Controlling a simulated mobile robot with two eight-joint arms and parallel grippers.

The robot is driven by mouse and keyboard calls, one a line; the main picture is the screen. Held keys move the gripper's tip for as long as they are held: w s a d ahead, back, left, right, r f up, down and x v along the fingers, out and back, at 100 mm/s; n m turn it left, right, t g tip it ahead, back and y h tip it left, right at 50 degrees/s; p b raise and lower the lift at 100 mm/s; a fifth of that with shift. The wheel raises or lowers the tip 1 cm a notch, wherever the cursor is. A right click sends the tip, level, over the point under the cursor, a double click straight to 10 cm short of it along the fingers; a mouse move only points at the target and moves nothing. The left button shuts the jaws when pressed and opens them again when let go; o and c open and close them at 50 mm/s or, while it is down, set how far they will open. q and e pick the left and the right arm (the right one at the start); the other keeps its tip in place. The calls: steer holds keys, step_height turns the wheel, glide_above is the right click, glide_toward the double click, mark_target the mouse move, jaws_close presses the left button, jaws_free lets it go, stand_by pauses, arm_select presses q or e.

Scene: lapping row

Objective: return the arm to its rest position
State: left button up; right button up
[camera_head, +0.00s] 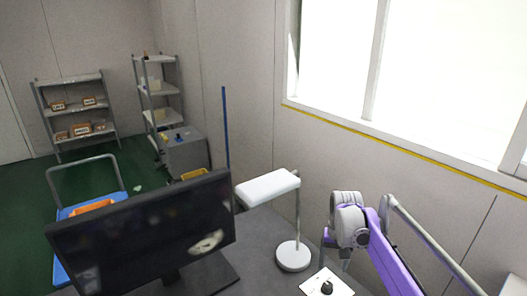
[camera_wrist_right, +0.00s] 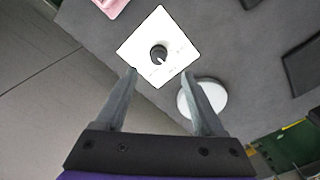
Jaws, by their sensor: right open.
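My right arm comes in from the right edge of the head view, with a purple link. Its right gripper (camera_head: 334,262) points down over the grey table. In the right wrist view, the right gripper (camera_wrist_right: 159,73) has its two fingers wide apart with nothing between them. A white square card (camera_head: 313,285) lies on the table below it, with a small dark round piece (camera_head: 327,287) on it. The card (camera_wrist_right: 140,50) and the dark piece (camera_wrist_right: 158,52) also show just beyond the fingertips. My left arm is not in view.
A white lamp (camera_head: 268,187) with a round base (camera_head: 293,257) stands left of the right gripper. A dark monitor (camera_head: 140,235) stands further left. A wall with a window (camera_head: 425,75) is behind the arm. Shelves (camera_head: 73,105) and a blue cart (camera_head: 62,265) are further away.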

steer(key=s+a+r+n+t+p, duration=0.1)
steer(key=s+a+r+t+p, duration=0.15)
steer(key=s+r, duration=0.4)
arm_select(q)
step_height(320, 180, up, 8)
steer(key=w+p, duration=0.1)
steer(key=p, duration=0.3)
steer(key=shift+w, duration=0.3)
arm_select(e)
steer(key=s+a+f+n+t, duration=0.1)
steer(key=s+a, duration=0.1)
steer(key=s, duration=0.9)
steer(key=s+a+f+n+t, duration=0.1)
steer(key=s+a+f, duration=0.1)
steer(key=s, duration=0.9)
steer(key=shift+a+t, duration=0.35)
steer(key=shift+a, duration=0.25)
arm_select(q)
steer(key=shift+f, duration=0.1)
arm_select(e)
steer(key=shift+f, duration=0.15)
